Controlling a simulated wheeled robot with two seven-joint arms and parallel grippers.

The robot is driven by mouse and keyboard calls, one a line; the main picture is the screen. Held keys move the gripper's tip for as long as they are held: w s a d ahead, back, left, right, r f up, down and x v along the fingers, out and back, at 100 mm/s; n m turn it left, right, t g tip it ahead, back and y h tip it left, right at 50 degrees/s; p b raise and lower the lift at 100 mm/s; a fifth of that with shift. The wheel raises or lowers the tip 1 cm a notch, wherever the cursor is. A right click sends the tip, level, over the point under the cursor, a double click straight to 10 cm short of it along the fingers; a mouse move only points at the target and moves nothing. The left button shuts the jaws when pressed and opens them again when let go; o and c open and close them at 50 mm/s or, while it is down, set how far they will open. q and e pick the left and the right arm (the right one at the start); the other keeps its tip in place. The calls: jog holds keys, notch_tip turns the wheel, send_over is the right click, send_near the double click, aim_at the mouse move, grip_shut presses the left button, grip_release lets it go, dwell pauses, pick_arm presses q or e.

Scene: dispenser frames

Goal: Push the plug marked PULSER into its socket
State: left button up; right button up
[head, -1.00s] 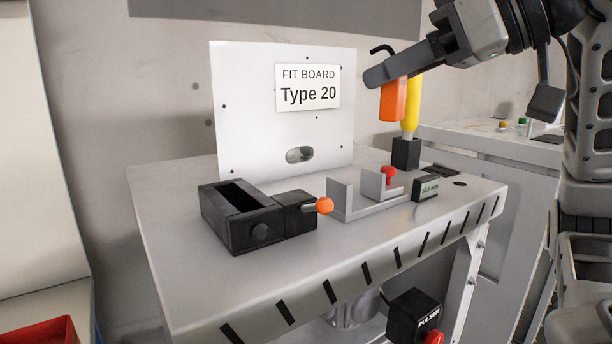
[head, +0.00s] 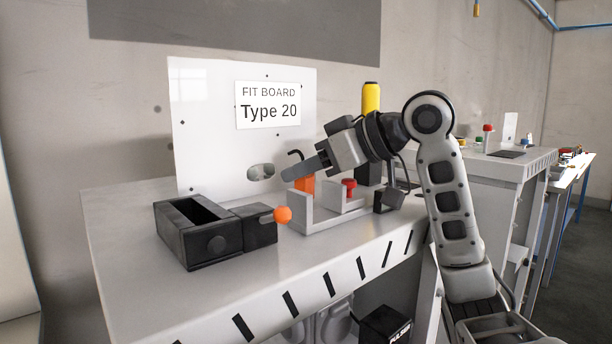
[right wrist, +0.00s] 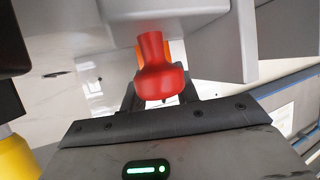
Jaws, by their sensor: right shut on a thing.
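The black block lettered PULSER (head: 380,323) is low in the head view, under the table's front edge, and the frame's bottom edge cuts it off. I cannot tell how it sits relative to a socket. My right gripper (head: 304,167) is above the table, up and left of that block and well apart from it. It is shut on an orange piece with a black hooked rod (head: 306,184), which is held at the grey bracket's left side. In the right wrist view a red knob (right wrist: 160,72) mostly hides the orange piece. My left gripper is out of view.
The grey bracket (head: 312,218) with a red knob stands on the table (head: 262,268). A black open box (head: 190,240) with an orange ball knob is to its left. A yellow handle (head: 371,97) stands behind my right arm. The white fit board (head: 205,100) is behind.

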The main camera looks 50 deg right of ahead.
jog(key=shift+f, duration=0.2)
jog(key=shift+f, duration=0.15)
jog(key=o, duration=1)
jog(key=shift+c, duration=0.2)
